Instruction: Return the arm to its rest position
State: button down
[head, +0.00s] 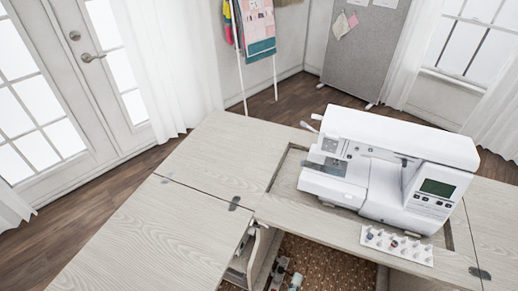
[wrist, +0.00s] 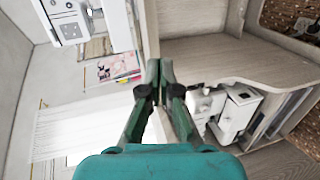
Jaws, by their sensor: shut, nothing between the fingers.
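My gripper (wrist: 159,66) shows in the wrist view, with dark green fingers closed together and nothing between them. It hangs in free space, and the view beyond it is turned, with the sewing cabinet (wrist: 205,55) at the upper right. My gripper and arm do not show in the head view. There the cabinet's pale wood top (head: 225,150) spreads over the middle, with a white sewing machine (head: 385,165) set in its recess. The machine also shows in part at the upper left of the wrist view (wrist: 68,28).
A white rack of small bobbins or spools (head: 397,245) lies in front of the machine. Small white machines (wrist: 225,108) stand on a lower shelf. A hinged leaf (head: 140,235) extends left. Glass doors (head: 75,70), curtains and a grey pinboard (head: 365,50) stand behind. Wood floor is clear at left.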

jog(key=s+d+f+m+g+y, duration=0.1)
jog(key=s+d+f+y, duration=0.2)
jog(key=s, duration=0.3)
jog(key=s+d+f+m+g+y, duration=0.1)
jog(key=s+d+f+y, duration=0.25)
jog(key=s, duration=0.35)
jog(key=s+d+r+m+t, duration=0.1)
jog(key=s+r+m, duration=0.4)
jog(key=r, duration=0.4)
jog(key=s+d+r+m+t, duration=0.1)
jog(key=s+r+m+t, duration=0.1)
jog(key=s+r+m, duration=0.3)
notch_tip(320, 180, up, 4)
jog(key=shift+s+f+m, duration=0.15)
jog(key=shift+s+m, duration=0.15)
jog(key=shift+s, duration=0.8)
